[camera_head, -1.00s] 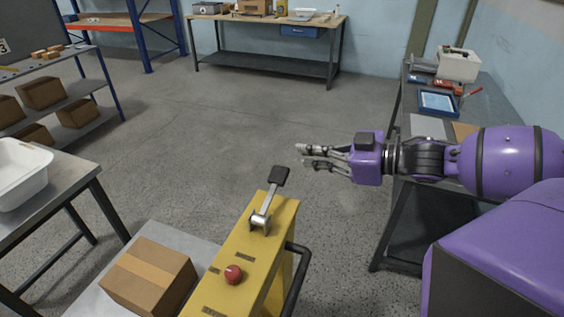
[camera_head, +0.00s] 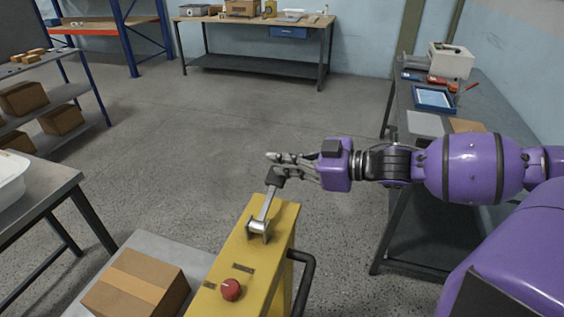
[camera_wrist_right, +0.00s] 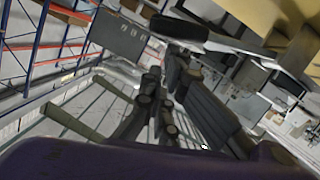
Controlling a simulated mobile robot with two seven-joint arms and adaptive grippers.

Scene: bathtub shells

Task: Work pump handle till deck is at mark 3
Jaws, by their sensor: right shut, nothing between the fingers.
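The pump handle (camera_head: 268,203) is a metal lever with a black grip (camera_head: 275,177), standing up from the yellow column (camera_head: 268,270) and leaning slightly right. My right gripper (camera_head: 277,162) is shut and empty, with its fingers right at the black grip, overlapping its upper edge in the head view; whether they touch I cannot tell. Its dark fingers (camera_wrist_right: 155,108) also show in the right wrist view. The grey deck (camera_head: 195,262) lies left of the column and carries a taped cardboard box (camera_head: 137,285). No height marks are readable. My left gripper is out of view.
A red knob (camera_head: 231,289) sits on the column top, and a black bar (camera_head: 306,280) curves from its right side. A table with a white tub (camera_head: 10,178) is at left. A workbench (camera_head: 420,148) stands at right.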

